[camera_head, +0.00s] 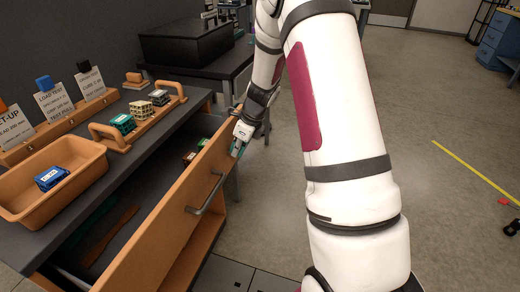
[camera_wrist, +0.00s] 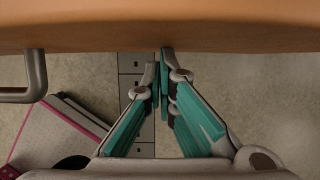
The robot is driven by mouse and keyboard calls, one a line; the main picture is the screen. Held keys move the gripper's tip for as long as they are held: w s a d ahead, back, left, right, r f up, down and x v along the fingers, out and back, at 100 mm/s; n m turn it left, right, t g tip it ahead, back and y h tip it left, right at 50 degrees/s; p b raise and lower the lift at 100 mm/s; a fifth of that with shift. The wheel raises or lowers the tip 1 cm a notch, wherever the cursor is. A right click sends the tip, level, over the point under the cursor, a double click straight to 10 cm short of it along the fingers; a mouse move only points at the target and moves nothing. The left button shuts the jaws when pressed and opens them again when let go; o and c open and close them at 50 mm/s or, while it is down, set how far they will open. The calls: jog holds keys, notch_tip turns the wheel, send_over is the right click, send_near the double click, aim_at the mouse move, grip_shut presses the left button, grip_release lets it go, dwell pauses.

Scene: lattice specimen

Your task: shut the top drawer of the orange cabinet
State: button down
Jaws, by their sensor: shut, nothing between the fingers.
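The orange cabinet's top drawer (camera_head: 172,222) stands pulled out, with its front angled across the head view and a dark metal handle (camera_head: 208,194) on it. Several items lie inside the drawer. My gripper (camera_head: 238,148) is shut and empty, at the far end of the drawer front, on its outer side. In the wrist view the orange drawer front (camera_wrist: 230,28) fills the top, and my shut teal fingertips (camera_wrist: 161,62) reach its lower edge. They look very close to it; I cannot tell whether they touch. The handle (camera_wrist: 38,75) is at the left there, apart from my fingers.
On the dark cabinet top stand an orange bin (camera_head: 85,188) holding a blue block (camera_head: 51,178), an orange tray (camera_head: 150,125) with small blocks, and several sign cards (camera_head: 53,101). A dark table (camera_head: 215,65) is behind. Open floor (camera_head: 450,200) lies right of my arm.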

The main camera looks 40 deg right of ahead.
jog(key=w+a, duration=0.2)
jog(key=w, duration=0.1)
jog(key=w+a+p, duration=0.1)
jog(key=w+a, duration=0.2)
jog(key=w, duration=0.1)
jog(key=w+a+p, duration=0.1)
jog(key=w+a, duration=0.2)
jog(key=w, duration=0.1)
jog(key=shift+r, duration=0.1)
